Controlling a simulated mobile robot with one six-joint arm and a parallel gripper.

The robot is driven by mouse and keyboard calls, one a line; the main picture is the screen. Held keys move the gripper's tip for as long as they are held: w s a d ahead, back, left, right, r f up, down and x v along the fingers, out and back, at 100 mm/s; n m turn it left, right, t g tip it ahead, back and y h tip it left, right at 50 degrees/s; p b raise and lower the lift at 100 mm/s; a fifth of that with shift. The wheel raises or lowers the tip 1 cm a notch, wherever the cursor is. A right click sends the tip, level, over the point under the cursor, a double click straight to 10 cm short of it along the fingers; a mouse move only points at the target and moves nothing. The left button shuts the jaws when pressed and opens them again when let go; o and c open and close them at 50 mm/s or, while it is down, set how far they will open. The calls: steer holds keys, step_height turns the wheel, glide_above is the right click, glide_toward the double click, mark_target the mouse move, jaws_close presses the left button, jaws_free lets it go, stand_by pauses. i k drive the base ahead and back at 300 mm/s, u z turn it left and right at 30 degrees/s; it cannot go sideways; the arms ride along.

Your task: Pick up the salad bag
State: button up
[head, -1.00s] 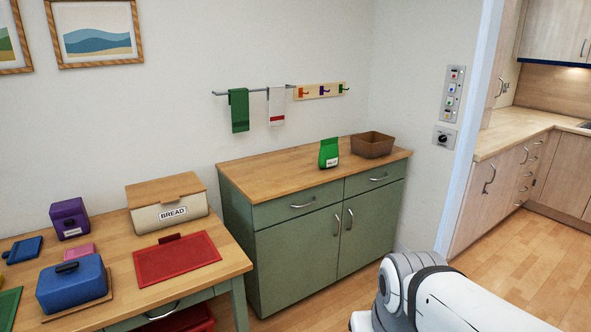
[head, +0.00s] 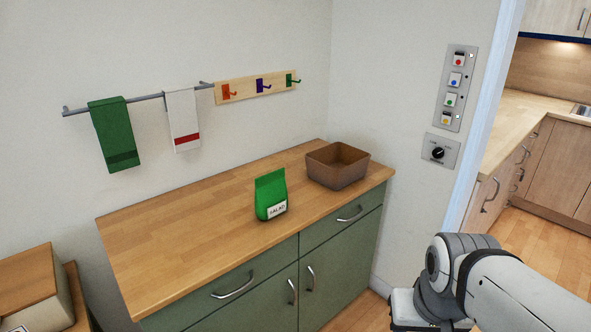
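The salad bag (head: 270,194) is a green bag with a white label reading SALAD. It stands upright on the wooden top of the green cabinet (head: 180,235), near its front edge and left of a brown basket. Nothing touches it that I can see. My arm shows at the lower right, well apart from the bag, but my gripper is out of view.
The brown basket (head: 338,168) sits on the cabinet's right end, close to the bag. The left part of the cabinet top is clear. A rail with a green towel (head: 113,135) and a white towel (head: 183,121) hangs above. A panel of buttons (head: 455,88) is on the right wall.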

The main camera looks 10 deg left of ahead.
mark_target(271, 199)
steer(key=u, duration=0.4)
steer(key=i, duration=1.45)
steer(key=u, duration=0.5)
steer(key=k, duration=0.9)
steer(key=u, duration=0.15)
steer(key=i, duration=0.9)
steer(key=z, duration=0.05)
